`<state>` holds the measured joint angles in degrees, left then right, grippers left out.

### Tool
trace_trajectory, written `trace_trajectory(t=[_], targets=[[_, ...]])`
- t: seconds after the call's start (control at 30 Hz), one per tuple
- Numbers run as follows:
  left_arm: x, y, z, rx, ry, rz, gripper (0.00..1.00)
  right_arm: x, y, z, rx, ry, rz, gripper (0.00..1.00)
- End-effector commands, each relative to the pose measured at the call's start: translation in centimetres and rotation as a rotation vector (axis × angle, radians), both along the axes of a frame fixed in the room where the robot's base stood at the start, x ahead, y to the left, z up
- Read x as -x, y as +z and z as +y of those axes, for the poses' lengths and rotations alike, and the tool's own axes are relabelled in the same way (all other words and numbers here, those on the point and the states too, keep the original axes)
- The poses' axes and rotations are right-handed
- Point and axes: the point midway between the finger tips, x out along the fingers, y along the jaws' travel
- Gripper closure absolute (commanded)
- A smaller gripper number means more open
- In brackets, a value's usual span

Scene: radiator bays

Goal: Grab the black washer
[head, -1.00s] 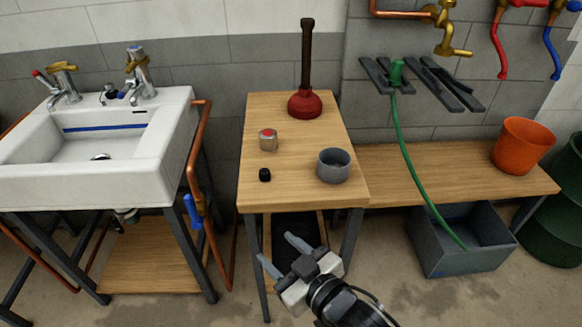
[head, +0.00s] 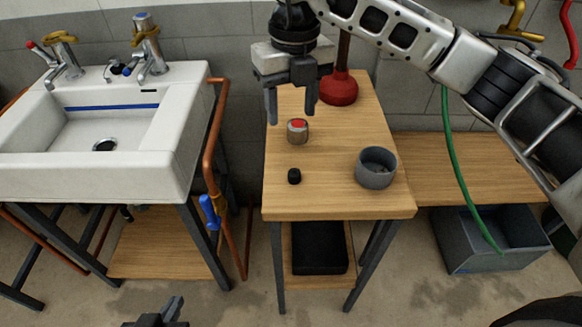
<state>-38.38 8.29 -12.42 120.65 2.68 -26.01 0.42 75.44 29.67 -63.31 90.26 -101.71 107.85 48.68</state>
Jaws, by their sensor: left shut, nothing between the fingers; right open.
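A small black ring-like piece, which looks like the black washer (head: 294,176), lies on the front left part of the wooden table (head: 340,205). My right gripper (head: 290,115) is open and empty, with its fingers pointing down. In the picture it is above the washer, over the left side of the table, and apart from it. My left gripper (head: 170,308) is only partly in view at the bottom edge, shut and empty, far from the washer.
A small metal pot with a red top (head: 297,131) stands just behind the washer. A grey round bowl (head: 376,168) stands to its right. A plunger (head: 339,87) stands behind, partly hidden by my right arm. A white sink (head: 100,185) is at the left.

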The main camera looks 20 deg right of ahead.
Motion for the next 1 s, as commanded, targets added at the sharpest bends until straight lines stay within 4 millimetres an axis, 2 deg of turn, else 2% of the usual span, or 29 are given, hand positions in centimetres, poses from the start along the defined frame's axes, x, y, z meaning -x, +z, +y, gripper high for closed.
trace_trajectory(t=[0.07,0.17,0.5,0.77,1.0], targets=[[0.0,0.0,0.0,0.000,0.000,0.001,1.00,-0.3,-0.2,-0.7,0.034,-0.017,-0.009,0.50],[0.1,0.2,0.0,-0.003,0.000,0.001,1.00,-0.2,-1.8,-0.8,0.039,-0.019,-0.007,0.50],[0.3,0.1,0.2,-0.015,-0.003,0.012,1.00,-0.1,-8.7,-0.7,0.033,-0.015,-0.007,0.50],[0.5,-0.1,0.2,-0.021,-0.005,0.021,1.00,-0.1,-10.7,-0.6,0.030,-0.013,-0.008,0.50],[0.6,0.4,0.3,-0.032,-0.009,0.022,1.00,0.3,-14.1,-0.5,0.032,-0.014,-0.007,0.50]])
